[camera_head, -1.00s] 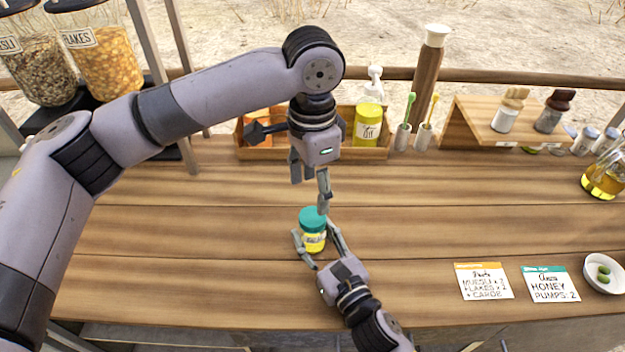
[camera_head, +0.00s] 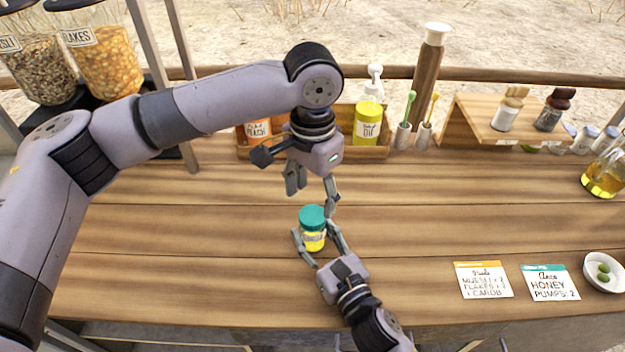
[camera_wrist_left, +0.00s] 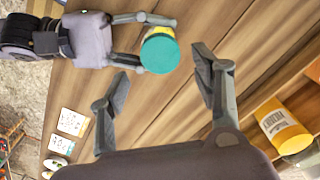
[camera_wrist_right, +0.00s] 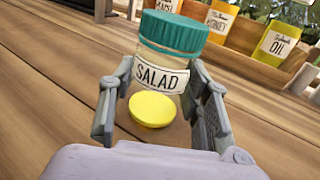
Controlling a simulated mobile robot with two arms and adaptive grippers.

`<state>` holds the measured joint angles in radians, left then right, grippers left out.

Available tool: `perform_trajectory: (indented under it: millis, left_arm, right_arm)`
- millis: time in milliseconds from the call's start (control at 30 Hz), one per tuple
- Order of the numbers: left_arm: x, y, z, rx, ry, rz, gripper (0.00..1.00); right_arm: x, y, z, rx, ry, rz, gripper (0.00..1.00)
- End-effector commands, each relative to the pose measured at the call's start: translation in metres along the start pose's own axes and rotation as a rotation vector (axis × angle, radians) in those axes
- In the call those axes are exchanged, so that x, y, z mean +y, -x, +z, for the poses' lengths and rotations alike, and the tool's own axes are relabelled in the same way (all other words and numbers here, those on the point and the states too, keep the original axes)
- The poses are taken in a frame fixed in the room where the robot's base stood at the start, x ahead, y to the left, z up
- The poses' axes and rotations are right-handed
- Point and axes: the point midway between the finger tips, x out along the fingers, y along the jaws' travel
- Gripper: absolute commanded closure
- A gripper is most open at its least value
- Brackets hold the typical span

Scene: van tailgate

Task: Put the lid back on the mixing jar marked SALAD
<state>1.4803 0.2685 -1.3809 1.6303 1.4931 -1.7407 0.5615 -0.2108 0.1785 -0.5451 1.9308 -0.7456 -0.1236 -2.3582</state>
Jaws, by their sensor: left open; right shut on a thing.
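The SALAD jar (camera_head: 313,241) stands upright on the wooden counter, and its label reads clearly in the right wrist view (camera_wrist_right: 162,78). A teal lid (camera_head: 312,217) sits on top of the jar; it also shows in the right wrist view (camera_wrist_right: 173,33) and from above in the left wrist view (camera_wrist_left: 160,54). Whether it is fully seated I cannot tell. My right gripper (camera_head: 314,246) is shut on the jar, low down, one finger on each side. My left gripper (camera_head: 312,196) is open and empty, above and just behind the lid, apart from it.
A wooden box (camera_head: 285,152) with PEACH and OIL (camera_head: 367,123) bottles stands behind. To its right are brush cups, a tall brown bottle (camera_head: 428,75) and a shaker rack (camera_head: 480,125). Order cards (camera_head: 484,281) and a small bowl (camera_head: 604,287) lie front right. The counter's middle is clear.

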Motion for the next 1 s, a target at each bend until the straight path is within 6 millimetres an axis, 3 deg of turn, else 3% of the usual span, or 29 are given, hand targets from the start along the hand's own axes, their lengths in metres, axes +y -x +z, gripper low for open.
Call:
perform_trajectory:
  millis: [200, 367, 700, 1000]
  left_arm:
    - [0.000, -0.034, 0.000, -0.002, 0.001, 0.000, 0.41]
    - [0.000, -0.047, 0.000, -0.001, 0.001, 0.000, 0.41]
    - [-0.001, -0.051, 0.000, 0.000, 0.000, -0.001, 0.41]
    - [0.000, -0.050, 0.000, 0.000, 0.000, -0.001, 0.61]
  right_arm:
    - [0.000, 0.000, 0.000, 0.001, 0.000, 0.000, 1.00]
    - [0.000, 0.000, 0.000, 0.001, 0.000, 0.000, 1.00]
    - [0.000, 0.000, 0.000, 0.001, 0.000, 0.000, 1.00]
    - [0.000, 0.000, 0.000, 0.001, 0.000, 0.000, 1.00]
